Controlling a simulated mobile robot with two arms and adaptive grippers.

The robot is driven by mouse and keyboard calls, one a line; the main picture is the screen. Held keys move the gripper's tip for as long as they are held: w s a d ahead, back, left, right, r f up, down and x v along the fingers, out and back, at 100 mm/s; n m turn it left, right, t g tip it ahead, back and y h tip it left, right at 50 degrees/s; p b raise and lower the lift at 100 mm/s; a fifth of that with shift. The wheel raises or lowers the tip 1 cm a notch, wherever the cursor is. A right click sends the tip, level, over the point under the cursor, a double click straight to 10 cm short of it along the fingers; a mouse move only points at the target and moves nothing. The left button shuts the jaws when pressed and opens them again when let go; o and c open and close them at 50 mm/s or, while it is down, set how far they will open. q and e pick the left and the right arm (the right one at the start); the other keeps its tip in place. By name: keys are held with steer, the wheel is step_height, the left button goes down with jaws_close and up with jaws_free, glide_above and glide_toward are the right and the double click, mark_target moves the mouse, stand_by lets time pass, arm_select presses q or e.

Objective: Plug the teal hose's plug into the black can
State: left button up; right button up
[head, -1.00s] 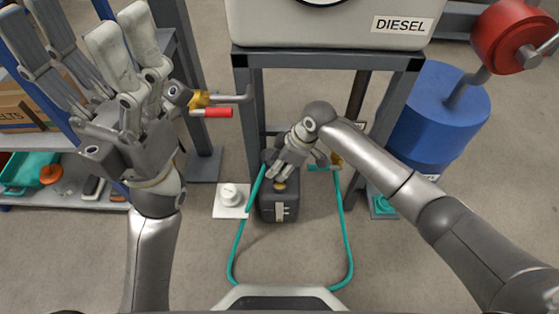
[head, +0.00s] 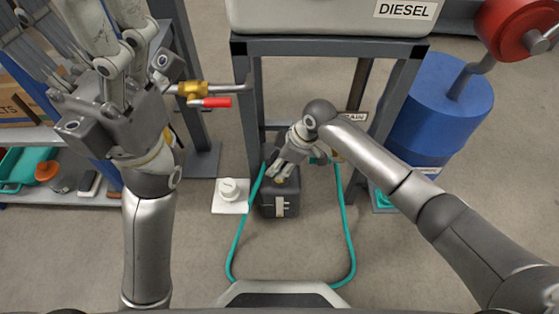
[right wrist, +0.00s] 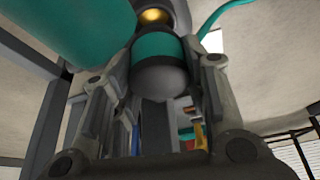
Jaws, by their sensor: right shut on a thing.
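The black can (head: 281,203) stands on the floor under the frame, with a pale label on its front and a small brass spot on top. My right gripper (head: 284,170) is over the can's top. In the right wrist view it is shut on the hose's plug (right wrist: 158,65), a grey rounded body with a teal band. A brass fitting (right wrist: 153,15) shows just beyond the plug; I cannot tell if they touch. The teal hose (head: 237,250) loops from the gripper across the floor and back up on the right. My left gripper (head: 88,25) is raised, empty and open, its fingertips partly cut off.
A brass valve with a red handle (head: 210,102) sits beside my left gripper. Grey frame legs (head: 392,105) flank the can under the diesel tank (head: 330,20). A blue drum (head: 440,110) stands right. A white pad (head: 230,206) lies left of the can. The front floor is mostly clear.

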stand_by(0.3)
steer(key=shift+p, duration=0.5)
stand_by(0.4)
steer(key=shift+f, duration=0.15)
steer(key=shift+f, duration=0.35)
steer(key=shift+f+b, duration=0.65)
steer(key=shift+f, duration=0.45)
steer(key=o, duration=1.2)
